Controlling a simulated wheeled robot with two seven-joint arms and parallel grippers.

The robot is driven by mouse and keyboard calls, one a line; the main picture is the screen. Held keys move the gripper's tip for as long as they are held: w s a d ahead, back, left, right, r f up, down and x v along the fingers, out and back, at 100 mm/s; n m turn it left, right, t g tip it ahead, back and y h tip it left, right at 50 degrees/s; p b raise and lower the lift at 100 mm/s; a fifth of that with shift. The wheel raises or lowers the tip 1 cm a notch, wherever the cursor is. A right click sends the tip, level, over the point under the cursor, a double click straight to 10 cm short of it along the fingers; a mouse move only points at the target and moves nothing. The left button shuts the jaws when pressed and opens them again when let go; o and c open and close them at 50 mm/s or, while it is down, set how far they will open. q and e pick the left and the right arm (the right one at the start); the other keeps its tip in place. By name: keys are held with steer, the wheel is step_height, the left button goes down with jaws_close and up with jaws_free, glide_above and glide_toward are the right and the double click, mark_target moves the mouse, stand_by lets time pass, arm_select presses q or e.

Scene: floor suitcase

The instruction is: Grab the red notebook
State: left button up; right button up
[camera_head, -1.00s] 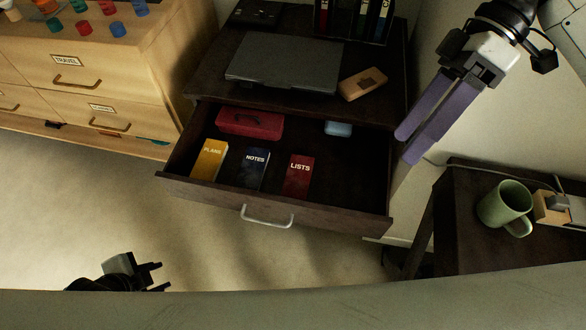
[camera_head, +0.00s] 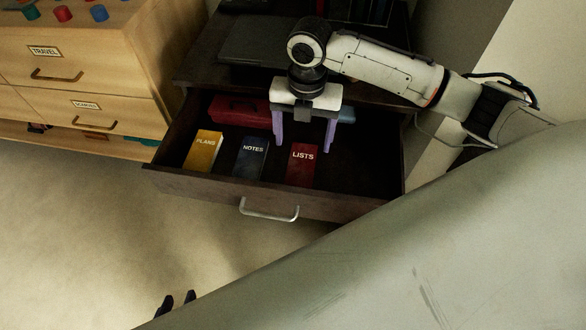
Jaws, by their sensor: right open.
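The red notebook (camera_head: 302,170), marked LISTS, stands in the open dark drawer (camera_head: 205,184), at the right of the row of notebooks. My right gripper (camera_head: 305,140) is over the drawer with its two purple fingers spread apart, one to each side of the notebook's top end in the picture. It holds nothing, and I cannot tell whether a finger touches the notebook. My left gripper (camera_head: 177,303) is low at the bottom left, away from the drawer. Its two dark fingertips show apart with nothing between them; the rest of it is hidden.
A blue NOTES notebook (camera_head: 250,160) and a yellow PLANS notebook (camera_head: 203,152) stand to the left. A red case (camera_head: 235,110) and a light blue item (camera_head: 346,114) lie behind. The drawer front has a metal handle (camera_head: 268,211). A wooden cabinet (camera_head: 75,50) stands at left.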

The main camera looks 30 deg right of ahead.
mark_target(301, 166)
step_height(301, 166, down, 4)
steer(key=shift+a+r, duration=0.1)
steer(key=shift+r, duration=0.1)
steer(key=f, duration=0.2)
steer(key=f+b, duration=0.1)
steer(key=f, duration=0.2)
steer(key=shift+s+a+f, duration=0.1)
steer(key=shift+s, duration=0.1)
steer(key=c, duration=1.2)
